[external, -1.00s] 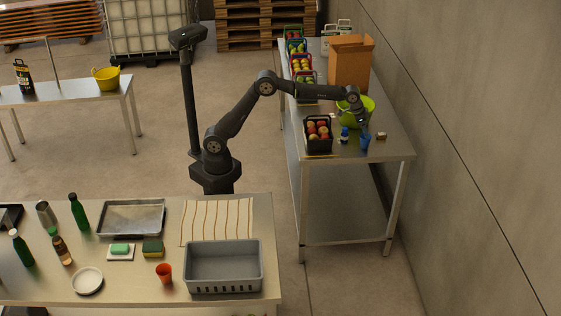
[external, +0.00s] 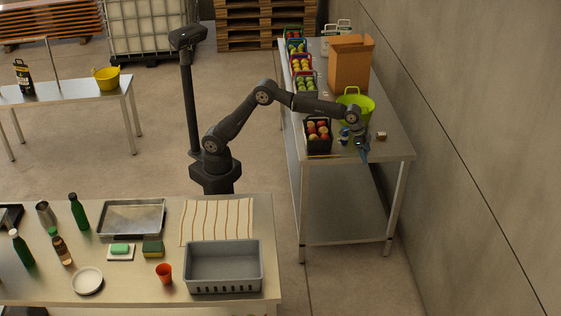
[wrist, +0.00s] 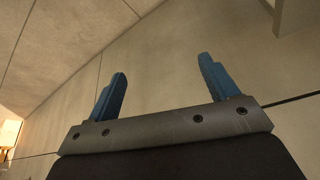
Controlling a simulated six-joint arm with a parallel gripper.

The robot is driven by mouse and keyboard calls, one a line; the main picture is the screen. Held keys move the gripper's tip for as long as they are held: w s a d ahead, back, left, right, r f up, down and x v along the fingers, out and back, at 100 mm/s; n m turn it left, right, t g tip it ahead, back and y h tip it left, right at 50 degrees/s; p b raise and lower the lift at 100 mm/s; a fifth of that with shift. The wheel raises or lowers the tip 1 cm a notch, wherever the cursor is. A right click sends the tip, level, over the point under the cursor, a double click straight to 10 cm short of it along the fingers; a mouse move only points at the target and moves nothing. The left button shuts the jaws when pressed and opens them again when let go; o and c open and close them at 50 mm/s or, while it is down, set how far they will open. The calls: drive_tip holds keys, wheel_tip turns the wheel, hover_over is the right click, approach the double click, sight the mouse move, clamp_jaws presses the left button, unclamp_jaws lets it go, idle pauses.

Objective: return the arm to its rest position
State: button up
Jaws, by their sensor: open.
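My gripper (external: 363,152) is over the right-hand metal table (external: 345,180), near its front right part. In the wrist view my gripper (wrist: 160,92) shows two blue fingers spread apart with nothing between them. Behind them is only bare wall. In the external view the arm reaches right from its base, with the forearm passing over the table. The lime-green bucket (external: 369,101) stands just behind the wrist and is partly hidden by it.
A black crate of red and yellow fruit (external: 318,130) stands left of the gripper. A cardboard box (external: 350,65) and more fruit crates (external: 306,83) are farther back. A small brown block (external: 381,136) lies to the right. A concrete wall (external: 460,130) runs along the right.

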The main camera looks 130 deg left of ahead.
drive_tip(key=w+d+m, duration=0.2)
drive_tip(key=w+d, duration=0.1)
drive_tip(key=d, duration=0.7)
drive_tip(key=w+d+m+h, duration=0.1)
drive_tip(key=w+d+m, duration=0.1)
drive_tip(key=d, duration=0.9)
drive_tip(key=shift+w, duration=0.9)
drive_tip(key=shift+o, duration=0.2)
drive_tip(key=shift+d, duration=0.1)
drive_tip(key=o, duration=0.4)
